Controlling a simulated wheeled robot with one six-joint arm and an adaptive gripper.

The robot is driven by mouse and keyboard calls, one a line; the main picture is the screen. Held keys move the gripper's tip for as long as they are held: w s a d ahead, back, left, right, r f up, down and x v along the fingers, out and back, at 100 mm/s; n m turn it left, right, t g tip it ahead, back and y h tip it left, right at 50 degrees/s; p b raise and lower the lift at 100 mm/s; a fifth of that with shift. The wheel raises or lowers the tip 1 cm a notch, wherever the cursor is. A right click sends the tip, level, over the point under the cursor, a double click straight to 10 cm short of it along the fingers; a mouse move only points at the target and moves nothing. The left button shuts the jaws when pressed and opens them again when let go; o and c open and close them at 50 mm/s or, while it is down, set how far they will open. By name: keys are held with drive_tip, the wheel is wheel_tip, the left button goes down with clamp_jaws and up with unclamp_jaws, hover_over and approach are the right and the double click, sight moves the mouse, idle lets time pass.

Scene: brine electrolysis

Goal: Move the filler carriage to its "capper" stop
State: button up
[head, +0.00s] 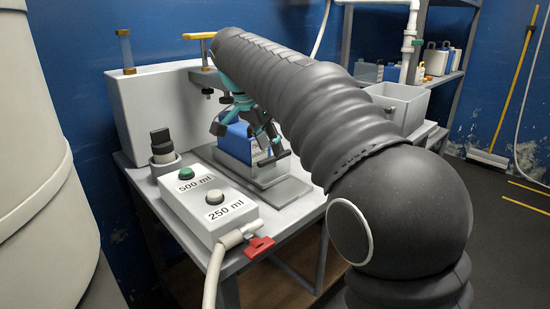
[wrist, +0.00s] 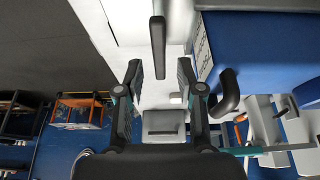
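The filler carriage (head: 240,172) is a grey block on a flat grey plate on the table, with a blue container (head: 237,140) in it. The blue container also fills the upper right of the wrist view (wrist: 265,45). My gripper (head: 262,143) is at the container's right side in the head view, partly hidden by my arm. In the wrist view my gripper (wrist: 158,92) is open, its two fingers apart. A dark upright bar (wrist: 158,45) shows ahead, in line with the gap. I cannot tell whether it touches a finger. No "capper" label is readable.
A control box (head: 205,220) with "500 ml" and "250 ml" buttons stands at the table's front. A red-handled valve (head: 259,246) with a hose is beside it. A black-topped piece (head: 162,145) stands at left. A shelf (head: 440,78) holds several bottles behind.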

drive_tip(key=shift+v, duration=2.5)
drive_tip(key=s+d+f+n+y, duration=0.1)
drive_tip(key=s+d+f+n, duration=0.15)
drive_tip(key=s+d, duration=0.4)
drive_tip(key=s+d+f+n+t+y, duration=0.1)
drive_tip(key=s+d+f+n, duration=0.1)
drive_tip(key=s+d+f, duration=0.35)
drive_tip(key=s+d+f+n+y, duration=0.1)
drive_tip(key=s+d+f+n, duration=0.1)
drive_tip(key=s+d, duration=0.5)
drive_tip(key=s+d+f+n+t, duration=0.1)
drive_tip(key=s+d+f, duration=0.3)
drive_tip(key=s+f, duration=0.4)
wheel_tip(320, 180, down, 2)
drive_tip(key=shift+s+f+n, duration=0.15)
drive_tip(key=shift+s+n, duration=0.25)
drive_tip(key=shift+n, duration=0.15)
